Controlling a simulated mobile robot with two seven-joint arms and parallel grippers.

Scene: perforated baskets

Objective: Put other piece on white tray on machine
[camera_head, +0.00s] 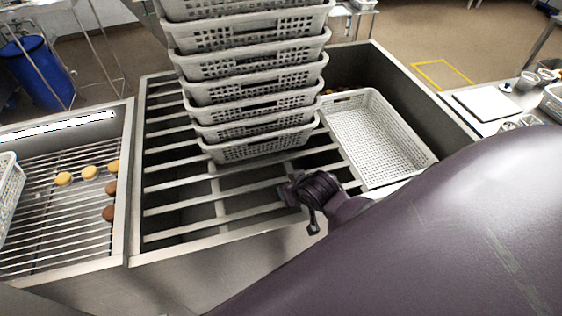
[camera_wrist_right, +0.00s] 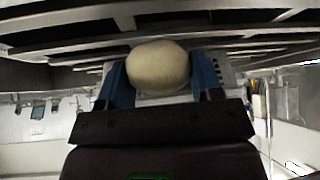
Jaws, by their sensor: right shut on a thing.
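My right gripper (camera_head: 298,192) hangs over the front bars of the slatted metal frame, just left of the white perforated tray. In the wrist view its blue fingers (camera_wrist_right: 160,85) are shut on a round beige piece (camera_wrist_right: 158,66). In the head view that piece is hidden behind the gripper. Several round yellow and brown pieces (camera_head: 64,179) lie on the wire rack at left. My left gripper is not in view.
A tall stack of white perforated baskets (camera_head: 258,148) stands on the frame behind my gripper. Another white basket (camera_head: 8,190) shows at the left edge. The frame has open gaps between its bars (camera_head: 180,211). A side table (camera_head: 490,104) stands at right.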

